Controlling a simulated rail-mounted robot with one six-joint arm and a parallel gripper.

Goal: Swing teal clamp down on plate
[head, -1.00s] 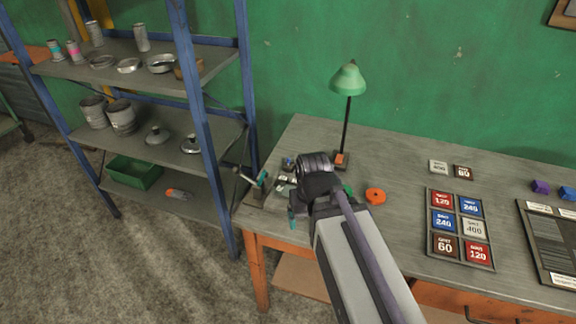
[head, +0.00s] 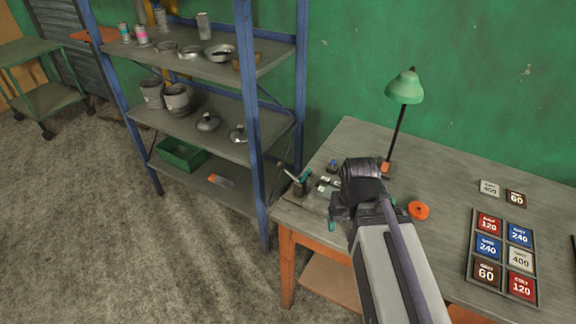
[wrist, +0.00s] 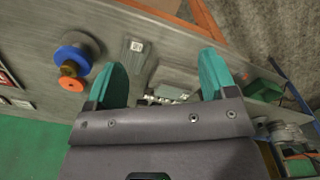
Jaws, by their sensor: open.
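The teal clamp (head: 300,187) stands at the table's left end in the head view, with its pale lever tilted up to the left. Small metal fixture parts (head: 326,184) lie just right of it; the plate cannot be told apart clearly. My gripper (head: 338,208) is right of the clamp, apart from it, partly hidden by my arm. In the wrist view my gripper (wrist: 162,82) is open, its two teal fingers wide apart. Metal fixture parts (wrist: 172,93) show beyond and between the fingers. I cannot identify the clamp in the wrist view.
A green lamp (head: 405,88) stands behind my arm. An orange disc (head: 418,210) lies to the right, near a tray of grit labels (head: 505,258). A blue-posted shelf (head: 252,120) stands close to the table's left end. A blue-and-orange stack (wrist: 75,55) shows left in the wrist view.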

